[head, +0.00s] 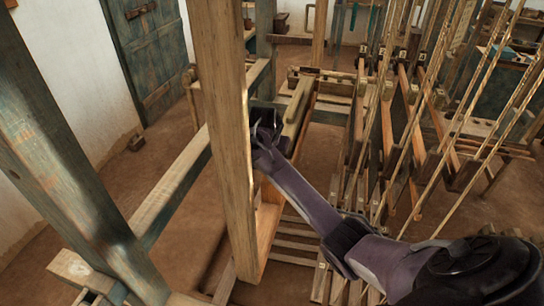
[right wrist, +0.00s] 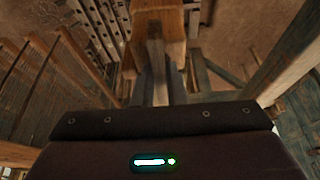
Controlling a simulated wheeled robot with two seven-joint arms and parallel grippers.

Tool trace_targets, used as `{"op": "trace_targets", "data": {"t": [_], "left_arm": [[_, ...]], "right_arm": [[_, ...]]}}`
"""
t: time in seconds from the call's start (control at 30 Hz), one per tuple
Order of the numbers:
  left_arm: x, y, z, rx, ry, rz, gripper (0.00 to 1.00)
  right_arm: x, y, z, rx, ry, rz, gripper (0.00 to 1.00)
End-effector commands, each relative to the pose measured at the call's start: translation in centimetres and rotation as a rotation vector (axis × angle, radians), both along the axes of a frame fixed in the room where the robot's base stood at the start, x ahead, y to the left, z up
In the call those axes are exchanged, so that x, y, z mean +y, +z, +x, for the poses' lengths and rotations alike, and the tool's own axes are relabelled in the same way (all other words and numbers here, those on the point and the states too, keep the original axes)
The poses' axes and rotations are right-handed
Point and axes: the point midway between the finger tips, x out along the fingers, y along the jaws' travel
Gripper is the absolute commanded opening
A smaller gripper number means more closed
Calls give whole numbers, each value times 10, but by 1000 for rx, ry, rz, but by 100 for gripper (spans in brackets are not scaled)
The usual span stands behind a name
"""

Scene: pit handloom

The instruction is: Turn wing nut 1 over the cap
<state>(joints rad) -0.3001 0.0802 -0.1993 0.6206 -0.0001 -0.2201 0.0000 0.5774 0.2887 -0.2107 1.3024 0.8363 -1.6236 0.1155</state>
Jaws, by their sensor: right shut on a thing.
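My right gripper (head: 266,122) reaches in from the lower right, beside the tall pale wooden post, which hides part of it. In the right wrist view its fingers (right wrist: 157,88) are closed around a narrow grey-brown piece (right wrist: 156,62). This piece is in the place of wing nut 1, but its wings cannot be made out. A squared wooden block (right wrist: 158,22) lies just beyond the fingers; I cannot tell whether it is the cap. My left gripper is not in view.
The tall post (head: 228,150) stands close on the gripper's left. A wooden beam (head: 297,112) runs just to its right. Slanting cords (head: 462,95) and loom frames (head: 400,115) crowd the right side. Bare floor (head: 165,140) lies to the left.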

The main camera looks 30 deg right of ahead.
Motion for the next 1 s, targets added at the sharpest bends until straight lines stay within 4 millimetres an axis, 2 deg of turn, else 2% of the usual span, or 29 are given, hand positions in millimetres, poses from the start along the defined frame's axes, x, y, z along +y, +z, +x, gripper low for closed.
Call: {"op": "trace_targets", "data": {"t": [0.07, 0.1, 0.23, 0.67, 1.0], "left_arm": [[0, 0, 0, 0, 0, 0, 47], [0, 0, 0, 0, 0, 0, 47], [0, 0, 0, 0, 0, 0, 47], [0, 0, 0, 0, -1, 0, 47], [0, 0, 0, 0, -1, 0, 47]], "right_arm": [[-1, 1, 0, -3, -3, 0, 0], [-1, 1, 0, -3, -3, 0, 17], [-1, 1, 0, -3, -2, 0, 34], [0, 0, 0, -1, 53, 3, 34], [-1, 0, -2, -4, 411, 7, 34]]}}
